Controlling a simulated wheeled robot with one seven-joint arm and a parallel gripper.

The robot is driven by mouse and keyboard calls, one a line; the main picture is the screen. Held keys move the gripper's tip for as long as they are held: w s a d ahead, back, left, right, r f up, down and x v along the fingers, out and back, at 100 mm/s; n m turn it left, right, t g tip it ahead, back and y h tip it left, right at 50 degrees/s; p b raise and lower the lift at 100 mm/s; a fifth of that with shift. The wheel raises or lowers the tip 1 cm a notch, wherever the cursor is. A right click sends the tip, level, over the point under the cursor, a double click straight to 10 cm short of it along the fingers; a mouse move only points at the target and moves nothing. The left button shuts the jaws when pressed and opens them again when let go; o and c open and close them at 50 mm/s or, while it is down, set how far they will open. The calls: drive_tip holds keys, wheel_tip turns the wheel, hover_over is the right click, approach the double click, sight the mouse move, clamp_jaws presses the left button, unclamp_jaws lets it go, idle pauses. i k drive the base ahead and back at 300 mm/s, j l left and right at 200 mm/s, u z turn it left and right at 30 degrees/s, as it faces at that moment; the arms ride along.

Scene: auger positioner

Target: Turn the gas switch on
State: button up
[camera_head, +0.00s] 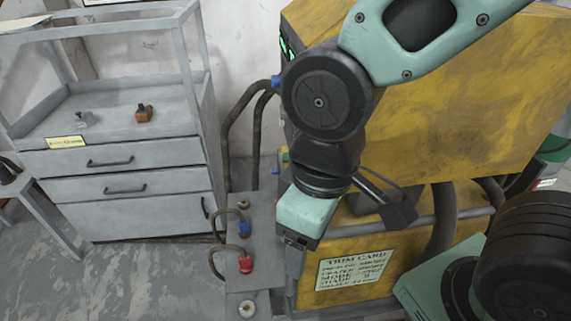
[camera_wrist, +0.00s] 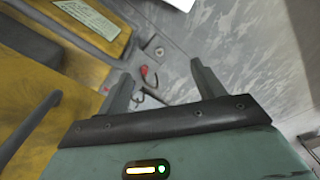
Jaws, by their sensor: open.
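I cannot tell for sure which part is the gas switch. A grey plate (camera_head: 236,284) beside the yellow machine (camera_head: 470,85) carries a blue fitting (camera_head: 243,228) and a red fitting (camera_head: 246,264), each with a dark hose. Round fittings also sit on it, one at the top (camera_head: 243,204) and one at the bottom (camera_head: 247,309). My gripper (camera_wrist: 160,67) is open and empty, its two fingers apart. In the wrist view the red fitting (camera_wrist: 144,71) shows beyond the fingers, between them.
A grey drawer cabinet (camera_head: 125,165) with two small objects on top stands at the left. A printed trim card (camera_head: 352,268) is on the machine's lower front. Thick hoses run beside the machine. Floor is clear left of the plate.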

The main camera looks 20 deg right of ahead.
sight(284, 158)
drive_tip(key=i+j, duration=0.1)
drive_tip(key=j, duration=0.35)
drive_tip(key=i+j, duration=0.15)
drive_tip(key=j, duration=0.25)
drive_tip(key=i+j, duration=0.1)
drive_tip(key=j, duration=0.35)
drive_tip(key=i+j, duration=0.1)
drive_tip(key=j, duration=0.3)
drive_tip(key=z, duration=0.05)
